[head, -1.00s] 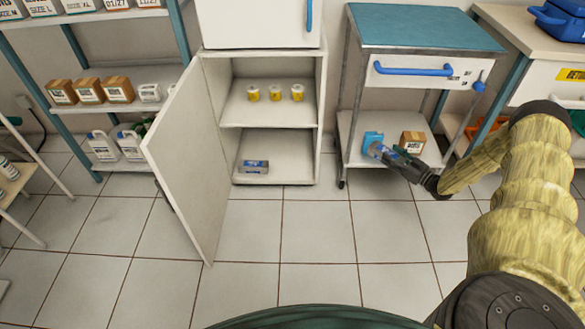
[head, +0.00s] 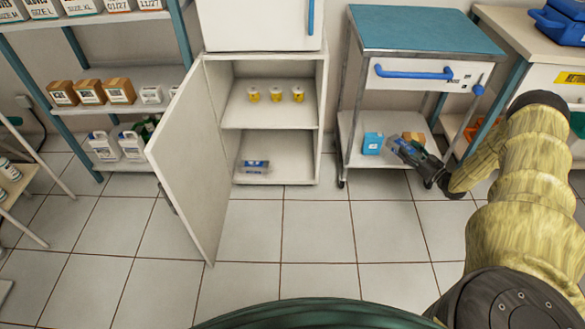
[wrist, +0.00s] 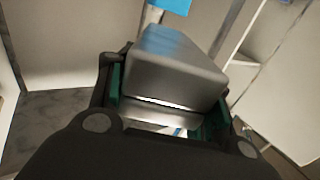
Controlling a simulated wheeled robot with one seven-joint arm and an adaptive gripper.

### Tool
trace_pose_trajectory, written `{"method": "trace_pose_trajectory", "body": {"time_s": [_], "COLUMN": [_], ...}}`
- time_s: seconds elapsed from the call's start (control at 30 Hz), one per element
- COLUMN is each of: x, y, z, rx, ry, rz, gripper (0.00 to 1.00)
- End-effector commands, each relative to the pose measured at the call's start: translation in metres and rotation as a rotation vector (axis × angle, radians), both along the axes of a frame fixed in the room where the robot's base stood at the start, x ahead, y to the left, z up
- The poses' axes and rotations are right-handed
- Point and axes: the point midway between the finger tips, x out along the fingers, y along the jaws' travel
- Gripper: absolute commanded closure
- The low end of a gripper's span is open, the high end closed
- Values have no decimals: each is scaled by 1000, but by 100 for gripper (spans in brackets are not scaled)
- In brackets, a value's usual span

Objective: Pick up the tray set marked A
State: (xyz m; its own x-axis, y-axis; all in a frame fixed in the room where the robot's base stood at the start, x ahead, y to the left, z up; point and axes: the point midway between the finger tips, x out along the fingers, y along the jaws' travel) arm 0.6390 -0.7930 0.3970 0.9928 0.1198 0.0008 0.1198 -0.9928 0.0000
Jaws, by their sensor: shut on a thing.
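My gripper (head: 414,152) is at the lower shelf of the blue-topped cart in the head view. It is shut on a small grey box-like tray set (head: 401,147) with a bluish top. The grey set fills the space between the fingers in the wrist view (wrist: 172,75). Its mark cannot be read. A similar grey and blue set (head: 254,166) lies on the lower shelf of the open white cabinet.
A blue box (head: 373,143) and a brown box (head: 413,137) stand on the cart's lower shelf (head: 358,160), beside and behind my gripper. The cabinet door (head: 190,160) stands open. The tiled floor in front (head: 310,235) is clear.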

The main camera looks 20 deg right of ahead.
Motion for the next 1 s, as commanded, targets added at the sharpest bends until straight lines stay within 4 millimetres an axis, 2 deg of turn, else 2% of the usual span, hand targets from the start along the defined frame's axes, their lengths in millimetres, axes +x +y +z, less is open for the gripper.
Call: {"method": "trace_pose_trajectory", "body": {"time_s": [0.37, 0.73, 1.0], "x": [-16, -28, -27], "y": [-23, -32, -34], "z": [10, 18, 27], "rx": [4, -6, -12], "ry": [0, 1, -1], "rz": [-105, -166, -198], "gripper": [89, 89, 89]}}
